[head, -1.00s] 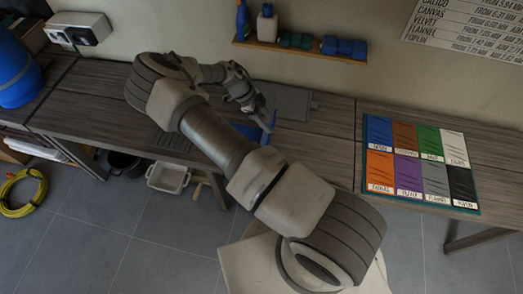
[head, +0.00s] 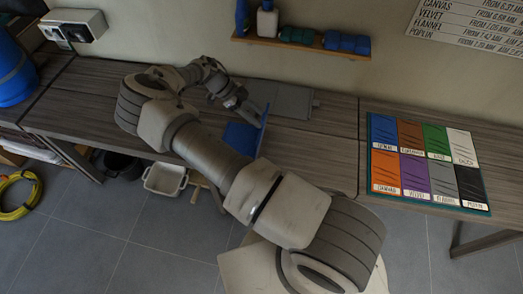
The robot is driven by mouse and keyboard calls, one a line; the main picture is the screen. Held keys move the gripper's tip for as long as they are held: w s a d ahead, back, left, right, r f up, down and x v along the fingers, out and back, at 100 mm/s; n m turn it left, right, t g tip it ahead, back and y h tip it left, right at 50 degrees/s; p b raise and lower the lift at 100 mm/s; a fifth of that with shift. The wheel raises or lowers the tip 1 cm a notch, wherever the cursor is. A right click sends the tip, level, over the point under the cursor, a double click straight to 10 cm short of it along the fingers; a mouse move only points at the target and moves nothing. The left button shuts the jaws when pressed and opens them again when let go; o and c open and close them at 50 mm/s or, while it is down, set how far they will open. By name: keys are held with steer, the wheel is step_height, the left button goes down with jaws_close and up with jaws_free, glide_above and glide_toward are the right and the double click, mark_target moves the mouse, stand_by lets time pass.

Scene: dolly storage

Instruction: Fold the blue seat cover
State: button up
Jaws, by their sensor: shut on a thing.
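The blue seat cover (head: 241,138) lies on the wooden workbench, partly hidden behind my arm. Its right edge is raised in a narrow upright strip. My gripper (head: 261,117) is at that raised edge, shut on the blue seat cover. The fingertips are small in this view, and the cover's left and near parts are hidden by my arm.
A grey flat board (head: 290,98) lies just behind the cover. A colour sample card (head: 488,211) lies on the bench at right. A wall shelf (head: 300,44) holds bottles and folded cloths. A blue barrel (head: 14,75) stands at far left. Bench between cover and card is clear.

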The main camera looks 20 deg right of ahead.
steer(key=a+b, duration=0.1)
steer(key=w+h+b, duration=0.1)
steer(key=b, duration=0.1)
steer(key=a+b, duration=0.1)
steer(key=shift+w+a+f+g+h+b, duration=0.2)
steer(key=shift+w+a+g+h+b, duration=0.1)
steer(key=shift+w+a+g+b, duration=0.1)
steer(key=shift+s, duration=0.1)
steer(key=w+a+h+b, duration=0.1)
steer(key=b, duration=0.3)
steer(key=a+f+g+b, duration=0.1)
steer(key=b, duration=0.2)
steer(key=w+a+f+g+h+b, duration=0.1)
steer(key=a+b, duration=0.1)
steer(key=b, duration=0.2)
steer(key=shift+w+f+h+b, duration=0.1)
steer(key=shift+w+h+b, duration=0.2)
steer(key=shift+b, duration=0.05)
stand_by(0.3)
